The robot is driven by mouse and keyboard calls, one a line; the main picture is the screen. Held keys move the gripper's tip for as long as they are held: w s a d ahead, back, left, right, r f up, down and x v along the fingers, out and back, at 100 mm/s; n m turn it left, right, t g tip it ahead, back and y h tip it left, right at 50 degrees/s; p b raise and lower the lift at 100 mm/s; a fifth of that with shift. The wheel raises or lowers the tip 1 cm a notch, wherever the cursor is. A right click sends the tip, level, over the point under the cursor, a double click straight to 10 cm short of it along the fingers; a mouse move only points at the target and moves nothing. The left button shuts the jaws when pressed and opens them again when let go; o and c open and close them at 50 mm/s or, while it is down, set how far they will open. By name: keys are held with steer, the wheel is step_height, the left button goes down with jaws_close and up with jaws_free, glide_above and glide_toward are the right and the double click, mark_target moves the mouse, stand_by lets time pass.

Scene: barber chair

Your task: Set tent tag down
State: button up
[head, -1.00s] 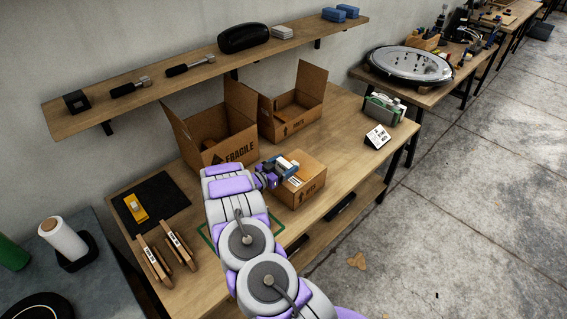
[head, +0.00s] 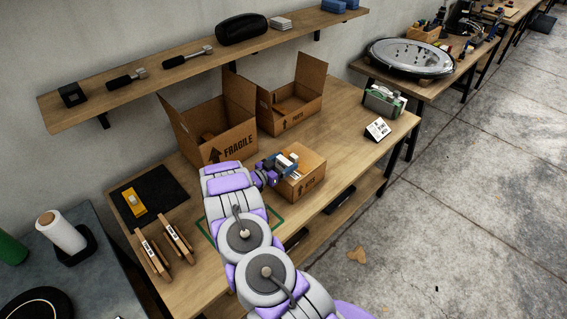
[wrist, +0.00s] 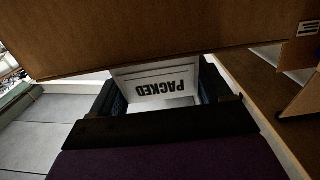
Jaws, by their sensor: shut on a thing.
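My gripper (wrist: 162,95) is shut on a white tent tag (wrist: 156,88), which reads PACKED upside down in the wrist view. The tag sits between the two dark fingers. In the head view my gripper (head: 279,168) is at the left side of the small closed cardboard box (head: 309,180). A white patch shows at the gripper there, too small to read. The box looks close to the tag, but I cannot tell if they touch. Another white tent sign (head: 377,129) stands near the right end of the workbench (head: 345,150).
Two open cardboard boxes, one marked FRAGILE (head: 232,146) and a smaller one (head: 295,113), stand at the back. A green outline (head: 278,222) lies partly under my arm. A black mat (head: 165,190) and wooden clamps (head: 178,243) are at left. Bench room is free right of the closed box.

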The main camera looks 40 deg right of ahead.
steer(key=shift+a+f, duration=0.1)
steer(key=shift+f, duration=0.2)
steer(key=o, duration=1)
steer(key=shift+o, duration=0.2)
